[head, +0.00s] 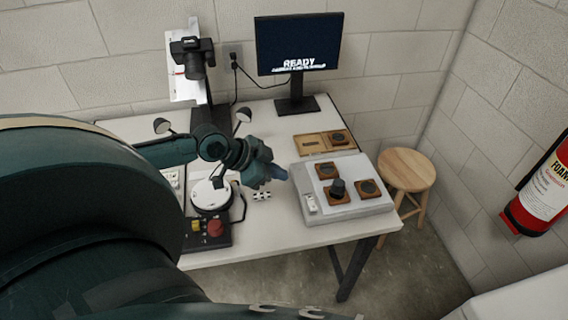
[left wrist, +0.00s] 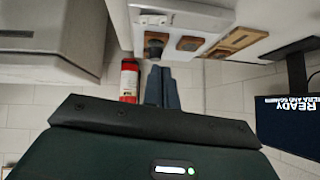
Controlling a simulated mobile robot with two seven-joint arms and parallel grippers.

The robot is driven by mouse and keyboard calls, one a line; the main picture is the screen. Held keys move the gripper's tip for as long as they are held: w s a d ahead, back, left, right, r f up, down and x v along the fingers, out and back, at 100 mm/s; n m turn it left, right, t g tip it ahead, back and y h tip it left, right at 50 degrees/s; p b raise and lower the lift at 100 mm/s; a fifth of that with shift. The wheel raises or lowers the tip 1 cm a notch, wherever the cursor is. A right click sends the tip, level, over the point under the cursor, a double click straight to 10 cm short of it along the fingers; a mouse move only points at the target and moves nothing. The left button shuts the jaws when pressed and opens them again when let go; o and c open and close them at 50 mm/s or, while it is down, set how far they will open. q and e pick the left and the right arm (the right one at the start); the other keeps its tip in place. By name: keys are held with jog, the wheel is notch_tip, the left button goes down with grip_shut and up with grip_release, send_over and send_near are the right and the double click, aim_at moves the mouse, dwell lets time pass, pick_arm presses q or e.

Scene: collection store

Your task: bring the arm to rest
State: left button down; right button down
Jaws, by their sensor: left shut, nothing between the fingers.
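My left gripper (head: 280,174) is shut and empty. It hangs above the white table (head: 268,235), between a round white device (head: 211,194) and a pale grey tray (head: 350,209). Its fingers also show shut in the left wrist view (left wrist: 161,82), with nothing between them. My arm comes in from the left and hides much of the table's left side. My right gripper is in neither view.
A monitor (head: 299,43) reading "READY" and a camera on a stand (head: 193,60) are at the back. A stool (head: 406,170) and a red extinguisher (head: 540,195) are at right.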

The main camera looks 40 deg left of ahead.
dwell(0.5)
pick_arm(q)
jog(key=s+d+f+n+t+y, duration=0.1)
jog(key=s+d+f+n, duration=0.2)
jog(key=s+d+f, duration=0.4)
jog(key=s+d+f+n+t+y, duration=0.1)
jog(key=s+d+f+n, duration=0.2)
jog(key=s+d+f, duration=0.3)
jog(key=d+f, duration=0.1)
jog(key=d, duration=0.4)
jog(key=shift+s+d, duration=0.2)
jog(key=shift+s, duration=0.15)
